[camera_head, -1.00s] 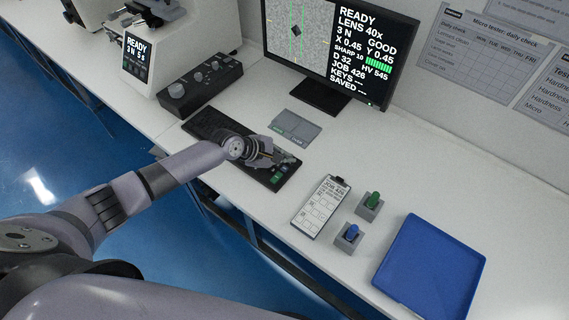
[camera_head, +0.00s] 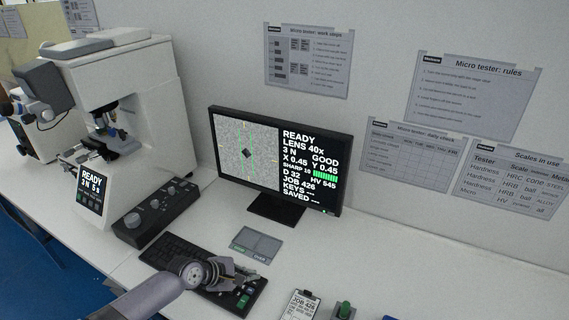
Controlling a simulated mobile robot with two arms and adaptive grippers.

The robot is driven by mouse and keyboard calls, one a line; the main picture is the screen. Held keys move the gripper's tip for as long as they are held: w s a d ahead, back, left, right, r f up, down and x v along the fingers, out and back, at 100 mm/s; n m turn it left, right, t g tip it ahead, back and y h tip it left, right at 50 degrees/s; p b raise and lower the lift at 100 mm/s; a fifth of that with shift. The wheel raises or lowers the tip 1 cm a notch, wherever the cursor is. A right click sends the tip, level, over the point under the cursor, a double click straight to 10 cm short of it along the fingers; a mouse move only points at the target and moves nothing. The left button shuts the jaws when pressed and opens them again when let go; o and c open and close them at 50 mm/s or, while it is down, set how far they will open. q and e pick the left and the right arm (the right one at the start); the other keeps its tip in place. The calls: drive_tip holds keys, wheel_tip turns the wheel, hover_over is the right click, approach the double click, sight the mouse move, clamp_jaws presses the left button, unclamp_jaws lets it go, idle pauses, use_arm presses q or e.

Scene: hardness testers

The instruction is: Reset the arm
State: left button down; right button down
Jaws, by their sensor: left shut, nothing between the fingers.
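My left arm comes in from the bottom left, and my left gripper (camera_head: 246,277) is over the right end of the black keyboard (camera_head: 164,253). Its fingers are shut and empty, close to the green keys (camera_head: 242,300). I cannot tell whether the fingertips touch the keys. The gripper hides part of the keyboard. The monitor (camera_head: 320,199) behind reads READY, LENS 40x, 3 N, D 32, JOB 426, HV 545, with KEYS and SAVED followed by dashes. My right gripper is not in view.
A grey two-part pad (camera_head: 257,244) lies behind the keyboard. A dark control box with knobs (camera_head: 155,212) and the white tester (camera_head: 132,95) stand at left. A job card (camera_head: 301,305) and a green-topped block (camera_head: 343,311) are at the bottom edge.

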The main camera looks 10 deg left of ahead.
use_arm(q)
drive_tip(key=s+d+m+g, duration=0.1)
drive_tip(key=s+d+m, duration=0.4)
drive_tip(key=s, duration=0.2)
drive_tip(key=s+d+m+g, duration=0.1)
drive_tip(key=s+d+m, duration=0.45)
drive_tip(key=s, duration=0.25)
drive_tip(key=s+a+r+m+g+y, duration=0.1)
drive_tip(key=s+a+r+m+y, duration=0.2)
drive_tip(key=s+a+m, duration=0.35)
drive_tip(key=s+a+r+m+y, duration=0.3)
drive_tip(key=s+a, duration=0.5)
drive_tip(key=s, duration=0.2)
wheel_tip(320, 180, down, 29)
drive_tip(key=s+g+b, duration=0.1)
drive_tip(key=b, duration=0.3)
drive_tip(key=s+a+f+b, duration=0.1)
drive_tip(key=s+f+b, duration=0.1)
drive_tip(key=s+f, duration=0.6)
drive_tip(key=s+a+f+g+b, duration=0.1)
drive_tip(key=s+f+b, duration=0.1)
drive_tip(key=s+f, duration=0.7)
wheel_tip(320, 180, down, 4)
drive_tip(key=shift+s+a+f+m+g, duration=0.15)
drive_tip(key=shift+s+a+m+g, duration=0.15)
drive_tip(key=shift+a, duration=0.1)
